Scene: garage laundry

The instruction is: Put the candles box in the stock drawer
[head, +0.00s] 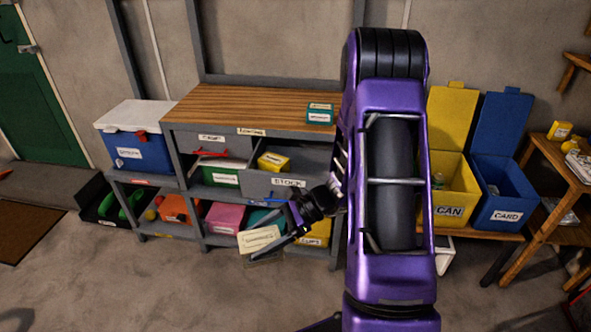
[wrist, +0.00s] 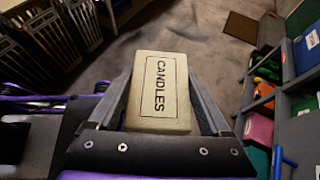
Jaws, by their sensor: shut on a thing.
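The candles box (head: 259,239) is cream with a printed label. In the wrist view the candles box (wrist: 160,90) reads "CANDLES" and sits between the two fingers of my gripper (wrist: 160,105). In the head view my gripper (head: 272,246) is shut on it, low in front of the shelving unit and above the floor. The drawer labelled "STOCK" (head: 288,183) is pulled out under the right part of the wooden top. A yellow box (head: 273,161) shows in the open drawer area. My arm hides the drawer's right end.
A green box (head: 320,114) stands on the wooden top (head: 230,103). Lower cubbies hold several coloured boxes, including a pink one (head: 225,217). A blue cooler (head: 139,140) is at left. Yellow (head: 455,190) and blue (head: 503,193) open bins stand at right.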

